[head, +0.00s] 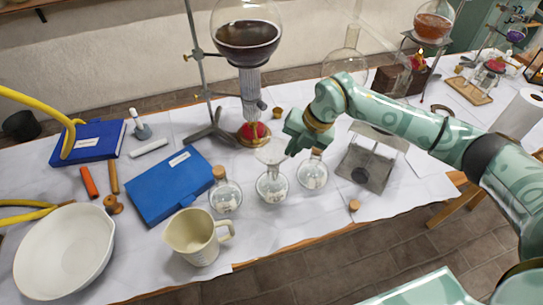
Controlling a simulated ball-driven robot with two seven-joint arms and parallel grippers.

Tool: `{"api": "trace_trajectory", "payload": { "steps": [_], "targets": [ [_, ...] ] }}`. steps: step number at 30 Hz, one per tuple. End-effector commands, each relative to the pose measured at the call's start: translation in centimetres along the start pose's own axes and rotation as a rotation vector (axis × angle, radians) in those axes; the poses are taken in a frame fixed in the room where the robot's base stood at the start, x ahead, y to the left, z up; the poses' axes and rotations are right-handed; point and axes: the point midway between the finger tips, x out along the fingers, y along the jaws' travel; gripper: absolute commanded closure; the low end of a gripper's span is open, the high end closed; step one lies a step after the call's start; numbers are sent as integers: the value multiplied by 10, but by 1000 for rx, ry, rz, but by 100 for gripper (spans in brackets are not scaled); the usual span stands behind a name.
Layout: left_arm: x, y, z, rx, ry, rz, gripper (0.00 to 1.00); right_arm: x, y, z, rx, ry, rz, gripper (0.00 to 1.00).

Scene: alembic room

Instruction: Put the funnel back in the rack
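A clear glass funnel (271,151) sits above the neck of the middle round flask (271,187), apparently in its mouth. My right gripper (294,143) is just to the right of the funnel, close to its rim. I cannot tell whether it touches the funnel, and its fingers are too small and turned to show whether they are open. A grey metal frame (380,135) with a flat base stands right of the gripper; it may be the rack, but I cannot tell for sure. My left gripper is not in view.
Corked flasks stand left (225,196) and right (313,174) of the middle flask. A retort stand (202,75) holds a big dark-filled flask (247,33) behind. A blue box (170,185), beige jug (192,236) and white bowl (62,255) are left. A cork (354,205) lies near the front edge.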

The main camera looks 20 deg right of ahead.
Motion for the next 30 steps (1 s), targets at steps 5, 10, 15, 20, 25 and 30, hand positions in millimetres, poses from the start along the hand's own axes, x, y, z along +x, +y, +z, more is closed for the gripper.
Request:
{"api": "trace_trajectory", "payload": {
  "steps": [5,10,15,20,25,30],
  "targets": [
    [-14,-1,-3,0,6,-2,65,-15,6,0,1,-1,-1,100],
    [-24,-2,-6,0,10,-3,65,-26,10,0,1,-1,-1,100],
    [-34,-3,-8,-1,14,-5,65,-37,15,0,1,-1,-1,100],
    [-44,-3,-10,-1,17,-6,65,-48,20,0,0,-1,-1,100],
    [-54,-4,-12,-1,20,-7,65,-59,25,0,0,-1,-1,100],
    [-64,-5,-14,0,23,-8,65,-70,29,0,0,0,-1,100]
  ]
}}
